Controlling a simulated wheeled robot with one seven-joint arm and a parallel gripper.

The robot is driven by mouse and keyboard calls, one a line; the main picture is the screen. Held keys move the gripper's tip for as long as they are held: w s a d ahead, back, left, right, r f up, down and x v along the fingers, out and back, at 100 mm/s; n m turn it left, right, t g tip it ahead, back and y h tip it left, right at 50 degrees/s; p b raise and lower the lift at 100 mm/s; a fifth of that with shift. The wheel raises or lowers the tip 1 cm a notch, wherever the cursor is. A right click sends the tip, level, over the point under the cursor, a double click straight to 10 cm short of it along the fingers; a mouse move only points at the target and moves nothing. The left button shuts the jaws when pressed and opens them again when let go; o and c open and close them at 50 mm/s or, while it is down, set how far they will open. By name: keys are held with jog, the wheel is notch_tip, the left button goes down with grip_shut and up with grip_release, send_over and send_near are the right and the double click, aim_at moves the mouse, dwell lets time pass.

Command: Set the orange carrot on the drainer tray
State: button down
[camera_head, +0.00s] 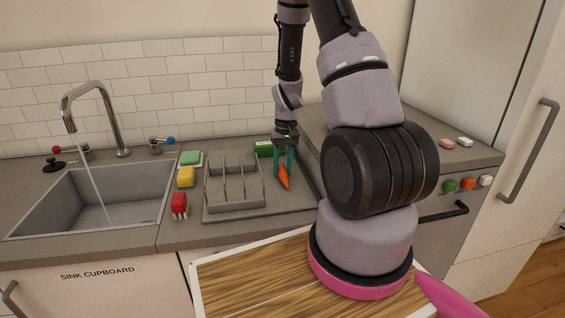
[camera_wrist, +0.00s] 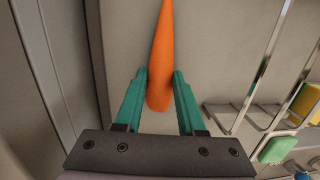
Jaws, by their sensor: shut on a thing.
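The orange carrot (camera_head: 284,178) is held between the teal fingers of my gripper (camera_head: 285,160), its narrow end pointing down in the head view. In the wrist view the carrot (camera_wrist: 161,50) lies lengthwise between the fingertips of my gripper (camera_wrist: 160,76), its thick end nearest the palm. The grey drainer tray (camera_head: 293,199) is on the counter, with a wire rack on its left part. The carrot is in front of the tray's clear right part in the head view, and the tray (camera_wrist: 222,60) spreads behind it in the wrist view. I cannot tell whether carrot and tray touch.
The rack (camera_head: 235,182) stands left of the carrot. A green object (camera_head: 265,149) lies behind my gripper. Green (camera_head: 190,158), yellow (camera_head: 185,177) and red (camera_head: 179,203) items stand between the tray and the sink (camera_head: 95,200). The tap (camera_head: 105,120) is running.

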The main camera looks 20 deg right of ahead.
aim_at(284, 168)
jog(key=shift+f, duration=0.2)
dwell(0.5)
jog(key=c, duration=0.9)
grip_release()
jog(key=shift+o, duration=0.2)
jog(key=o, duration=0.6)
jog(key=shift+c, duration=0.2)
jog(key=shift+w+d+r, duration=0.15)
jog(key=shift+d+r, duration=0.05)
jog(key=shift+r, duration=1.55)
jog(key=shift+w+d+r, duration=0.1)
jog(key=shift+d+r, duration=0.05)
jog(key=shift+r, duration=1.55)
